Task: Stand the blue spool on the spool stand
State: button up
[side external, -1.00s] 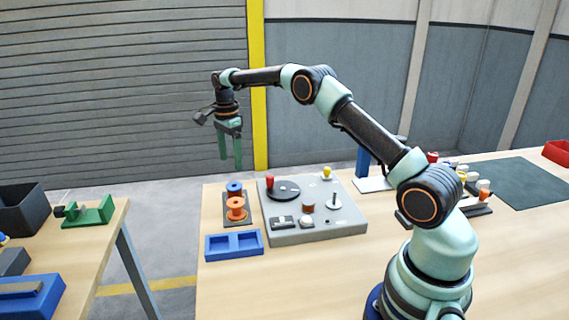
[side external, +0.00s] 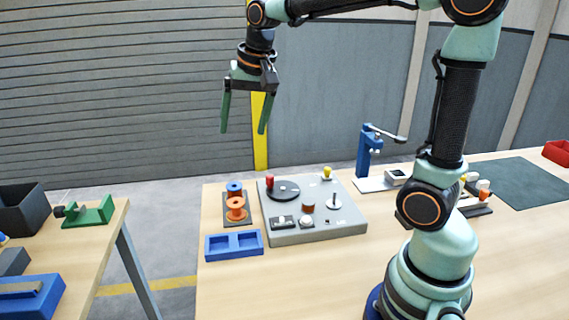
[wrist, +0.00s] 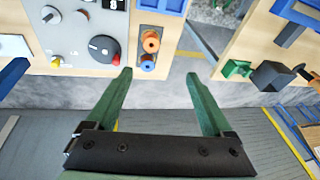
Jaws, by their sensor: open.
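The blue spool (side external: 234,187) stands at the back of a small dark tray (side external: 229,222), just behind an orange spool (side external: 236,208). In the wrist view the blue spool (wrist: 147,66) shows below the orange spool (wrist: 151,41). A pale disc with an upright pin (side external: 334,202) sits on the grey board; it may be the spool stand, but I cannot tell for sure. My gripper (side external: 243,132) is open and empty, pointing down high above the table. In the wrist view my gripper's (wrist: 158,74) fingers are wide apart, with nothing between them.
The grey board (side external: 300,236) carries a black turntable with a red knob (side external: 270,181), a yellow knob (side external: 327,171) and a brown cylinder (side external: 308,207). A blue two-pocket tray (side external: 234,254) lies in front. A blue post device (side external: 364,150) stands behind right. The front table is clear.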

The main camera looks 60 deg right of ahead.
jog(key=s+a+f+n+t, duration=0.1)
jog(key=s+a+f+n, duration=0.1)
jog(key=s+n, duration=0.2)
jog(key=s+a+f+n+t, duration=0.1)
jog(key=s+n, duration=0.3)
jog(key=s, duration=0.4)
jog(key=shift+a+f, duration=0.35)
jog(key=shift+f, duration=0.1)
jog(key=shift+s, duration=0.1)
